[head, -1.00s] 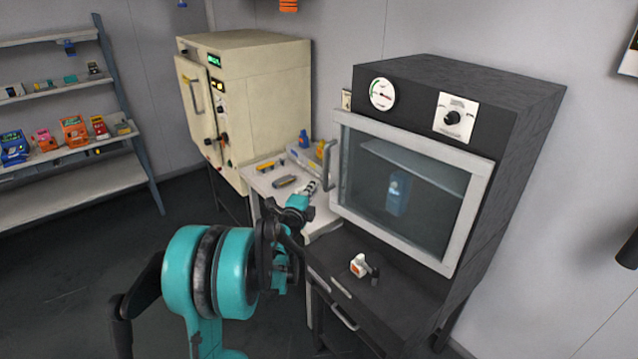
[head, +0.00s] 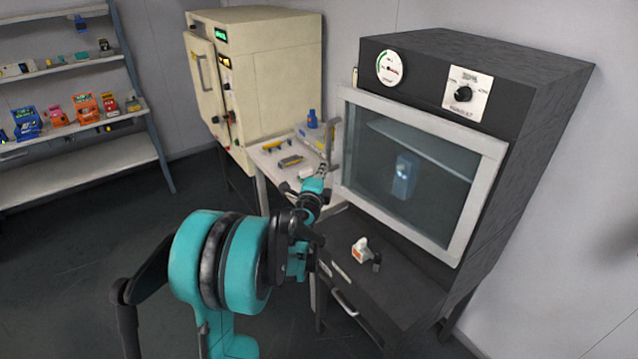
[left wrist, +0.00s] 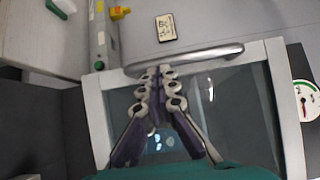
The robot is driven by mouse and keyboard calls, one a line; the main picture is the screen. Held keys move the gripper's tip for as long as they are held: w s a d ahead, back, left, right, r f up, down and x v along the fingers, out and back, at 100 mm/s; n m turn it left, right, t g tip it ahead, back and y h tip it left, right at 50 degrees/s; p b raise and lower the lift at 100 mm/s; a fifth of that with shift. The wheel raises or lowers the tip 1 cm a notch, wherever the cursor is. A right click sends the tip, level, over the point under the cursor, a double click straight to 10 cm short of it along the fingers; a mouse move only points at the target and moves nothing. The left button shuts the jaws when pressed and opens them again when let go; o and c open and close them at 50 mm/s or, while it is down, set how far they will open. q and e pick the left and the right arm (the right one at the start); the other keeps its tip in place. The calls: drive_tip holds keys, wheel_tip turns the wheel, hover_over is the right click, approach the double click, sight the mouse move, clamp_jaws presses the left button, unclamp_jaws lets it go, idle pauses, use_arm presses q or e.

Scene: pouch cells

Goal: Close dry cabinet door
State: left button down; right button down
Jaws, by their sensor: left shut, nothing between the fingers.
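The dry cabinet (head: 520,120) is black, with a dial and a knob above its door. Its glass door (head: 480,195) has a pale frame and covers the front; I cannot tell whether a narrow gap is left. The handle (head: 333,130) is on the door's left side, and shows as a metal bar in the left wrist view (left wrist: 205,57). My left gripper (head: 320,176) is shut and empty, in front of the door's left edge. In the left wrist view its fingertips (left wrist: 160,72) overlap the door frame close to the handle; contact is unclear. My right gripper is out of view.
A blue item (head: 404,177) stands behind the glass. A small white device (head: 361,250) sits on the dark ledge below the door. A pale side table (head: 268,160) with small tools and a cream oven (head: 275,75) stand to the left. Shelves (head: 70,165) are at far left.

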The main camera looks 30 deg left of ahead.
sight(341, 152)
use_arm(q)
drive_tip(key=shift+x, duration=1.3)
drive_tip(key=w, duration=0.2)
drive_tip(key=w+m+h, duration=0.1)
drive_tip(key=w, duration=0.1)
drive_tip(key=w+h, duration=0.1)
drive_tip(key=w, duration=0.1)
drive_tip(key=shift+w+d+m+t, duration=0.3)
drive_tip(key=shift+d, duration=0.1)
drive_tip(key=shift+w+r+h, duration=0.1)
drive_tip(key=shift+w+h, duration=0.05)
drive_tip(key=shift+h, duration=0.15)
drive_tip(key=shift+d+r, duration=0.1)
drive_tip(key=shift+r, duration=0.05)
drive_tip(key=shift+d, duration=0.1)
